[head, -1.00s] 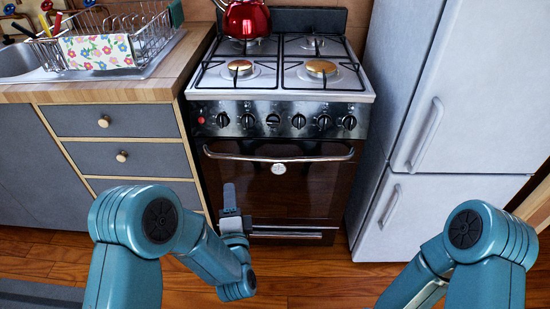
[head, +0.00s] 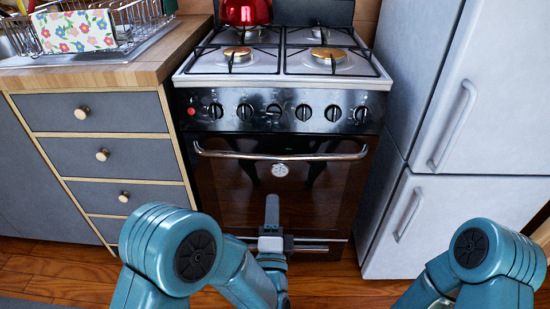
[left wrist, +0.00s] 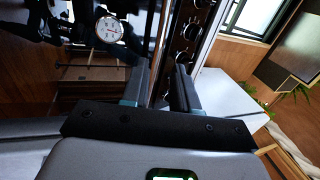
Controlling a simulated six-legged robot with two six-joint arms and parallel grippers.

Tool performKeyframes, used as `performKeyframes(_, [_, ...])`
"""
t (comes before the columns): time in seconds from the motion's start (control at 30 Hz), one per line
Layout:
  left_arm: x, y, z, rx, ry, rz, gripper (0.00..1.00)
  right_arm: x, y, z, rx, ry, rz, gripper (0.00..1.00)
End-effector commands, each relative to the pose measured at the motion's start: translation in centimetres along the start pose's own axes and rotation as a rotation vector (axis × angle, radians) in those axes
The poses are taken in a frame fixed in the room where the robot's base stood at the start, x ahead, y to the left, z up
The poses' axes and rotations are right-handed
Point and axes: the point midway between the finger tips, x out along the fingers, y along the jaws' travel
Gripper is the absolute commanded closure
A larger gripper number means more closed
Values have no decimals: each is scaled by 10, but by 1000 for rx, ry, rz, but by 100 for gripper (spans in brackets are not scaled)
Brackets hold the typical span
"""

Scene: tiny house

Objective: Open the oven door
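The oven door (head: 230,190) is dark and glossy and stands shut below a row of knobs. Its long silver handle (head: 232,155) runs across the top, with a round white dial (head: 280,170) just below. The dial also shows in the left wrist view (left wrist: 109,29). My left gripper (head: 272,205) is in front of the door, below the handle in the picture, pointing at the oven. In the left wrist view its two fingers (left wrist: 160,88) stand apart, with the handle seemingly lined up beyond the gap; I cannot tell any contact. My right gripper is outside the frame.
The stove top (head: 283,62) carries a red kettle (head: 245,11). A grey drawer cabinet (head: 105,155) stands close on the left, a white fridge (head: 440,150) close on the right. Some wooden floor (head: 330,285) is free before the oven.

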Motion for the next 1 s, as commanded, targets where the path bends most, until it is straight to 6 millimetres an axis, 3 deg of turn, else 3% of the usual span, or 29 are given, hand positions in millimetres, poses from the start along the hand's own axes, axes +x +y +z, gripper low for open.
performKeyframes(0.17, [26,-1,0,-2,-2,-6,72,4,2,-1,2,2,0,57])
performKeyframes(0.63, [136,1,1,-1,-2,-5,72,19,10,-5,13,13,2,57])
performKeyframes(0.8, [157,1,0,-1,-1,-3,72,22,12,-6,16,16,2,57])
performKeyframes(1.0, [164,0,0,-1,1,-2,72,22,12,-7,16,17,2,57])
